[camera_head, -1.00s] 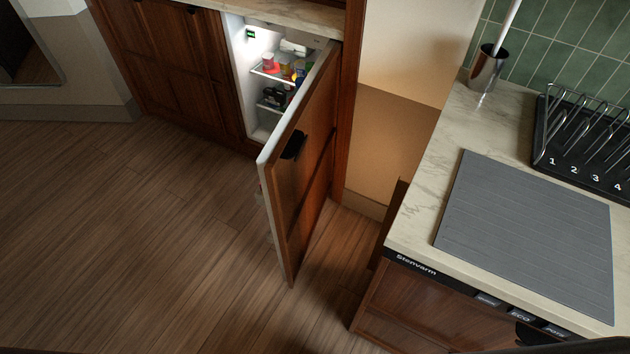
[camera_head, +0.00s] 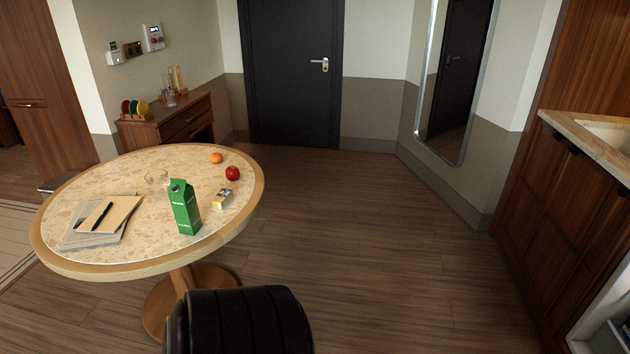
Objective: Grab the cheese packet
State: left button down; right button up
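A small yellow and white packet (camera_head: 221,199), which looks like the cheese packet, lies on the round table (camera_head: 130,266) near its right edge. Its label is too small to read. A green carton (camera_head: 185,207) stands upright just to the left of it, and a red apple (camera_head: 232,173) lies behind it. Neither of my grippers is in view.
An orange fruit (camera_head: 216,158), a clear glass and notebooks with a pen (camera_head: 105,216) are also on the table. A dark padded chair back (camera_head: 240,322) stands at the table's near side. The floor (camera_head: 375,240) right of the table is clear. Cabinets (camera_head: 560,200) line the right.

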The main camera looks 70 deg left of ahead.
aim_at(222, 200)
jog(key=u, duration=3.4)
jog(key=i+l, duration=0.05)
jog(key=l, duration=0.05)
